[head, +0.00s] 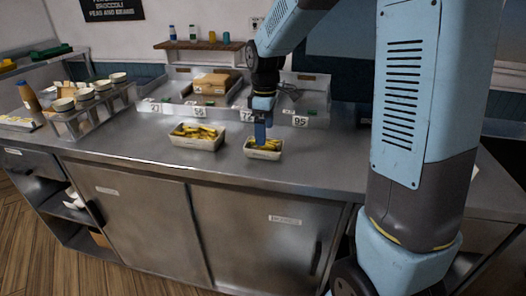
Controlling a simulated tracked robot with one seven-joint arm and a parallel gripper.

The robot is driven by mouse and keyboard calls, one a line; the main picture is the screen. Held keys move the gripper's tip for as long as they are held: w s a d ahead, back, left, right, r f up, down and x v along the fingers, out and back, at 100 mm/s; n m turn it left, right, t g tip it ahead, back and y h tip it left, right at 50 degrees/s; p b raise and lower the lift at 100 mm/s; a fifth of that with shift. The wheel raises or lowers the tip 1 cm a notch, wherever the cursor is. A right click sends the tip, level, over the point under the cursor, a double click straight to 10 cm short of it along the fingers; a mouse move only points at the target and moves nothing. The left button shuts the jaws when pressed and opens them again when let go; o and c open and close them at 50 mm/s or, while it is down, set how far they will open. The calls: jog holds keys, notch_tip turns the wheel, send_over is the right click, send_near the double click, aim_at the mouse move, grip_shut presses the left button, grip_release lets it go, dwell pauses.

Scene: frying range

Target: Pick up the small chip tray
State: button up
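Two trays of yellow chips stand on the steel counter (330,172). The small chip tray (262,155) is the right one, whitish and shallow. A larger chip tray (197,144) stands to its left with a gap between them. My gripper (261,141) points down at the small tray, with its blue fingers over or among the chips. The finger tips and the gap between them are too small to make out. I cannot tell whether the fingers touch the tray.
A back shelf unit with number cards (247,116) runs behind the trays. At the left are a rack with white cups (84,94) and a brown bottle (29,96). Bare counter lies in front of both trays. My own arm hides the counter's right part.

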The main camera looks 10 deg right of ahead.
aim_at(264, 149)
jog(key=shift+s+a+f, duration=0.1)
jog(key=shift+a+f, duration=0.05)
jog(key=shift+f, duration=2.85)
jog(key=shift+c, duration=0.3)
jog(key=c, duration=1.5)
